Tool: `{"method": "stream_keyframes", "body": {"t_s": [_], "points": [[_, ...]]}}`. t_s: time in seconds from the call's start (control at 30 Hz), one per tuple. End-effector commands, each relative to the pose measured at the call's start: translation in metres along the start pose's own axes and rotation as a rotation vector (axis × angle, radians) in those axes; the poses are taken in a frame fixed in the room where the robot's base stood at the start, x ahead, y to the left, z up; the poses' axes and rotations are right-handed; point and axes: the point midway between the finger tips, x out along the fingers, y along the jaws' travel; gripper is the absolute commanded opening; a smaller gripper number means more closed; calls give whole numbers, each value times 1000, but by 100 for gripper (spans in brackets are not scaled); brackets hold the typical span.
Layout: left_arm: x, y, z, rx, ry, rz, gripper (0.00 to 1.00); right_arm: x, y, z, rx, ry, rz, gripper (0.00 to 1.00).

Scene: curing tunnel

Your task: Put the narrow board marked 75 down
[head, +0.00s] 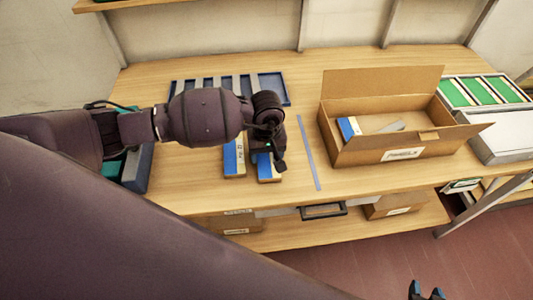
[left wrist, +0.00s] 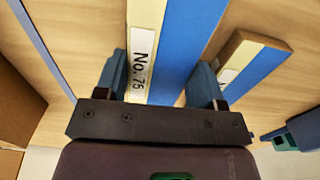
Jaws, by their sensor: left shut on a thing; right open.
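The narrow board marked No. 75 (left wrist: 179,45) is blue and cream with a white label, and it fills the middle of the left wrist view. My left gripper (left wrist: 160,85) is shut on it, one finger on each side. In the head view the board's near end (head: 268,174) shows below my left gripper (head: 268,153); my arm hides the rest. I cannot tell whether the board touches the table. My right gripper (head: 427,292) is open and empty at the bottom edge, away from the table.
A similar board (head: 233,160) lies close on the left. A blue slotted tray (head: 288,90) stands behind my arm. A grey strip (head: 308,154) lies to the right, then an open cardboard box (head: 355,153) with a blue-ended thing (head: 348,127) inside. Green panels (head: 480,92) stand at far right.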

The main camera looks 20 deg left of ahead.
Motion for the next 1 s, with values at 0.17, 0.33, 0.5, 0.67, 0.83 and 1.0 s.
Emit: {"method": "stream_keyframes", "body": {"t_s": [0.17,0.33,0.5,0.67,0.83,1.0], "points": [[6,0,0,0,1,1,39,-2,0,5,1,-10,1,43],[7,0,0,0,1,0,39,-1,0,4,1,-8,1,43],[10,0,0,0,2,0,64,2,0,4,-1,0,0,43],[9,0,0,0,1,0,88,4,0,-2,-2,10,-1,43],[9,0,0,0,1,0,88,5,0,-6,-3,17,-2,43],[7,0,0,0,1,0,88,3,0,-7,-3,16,-2,43]]}}
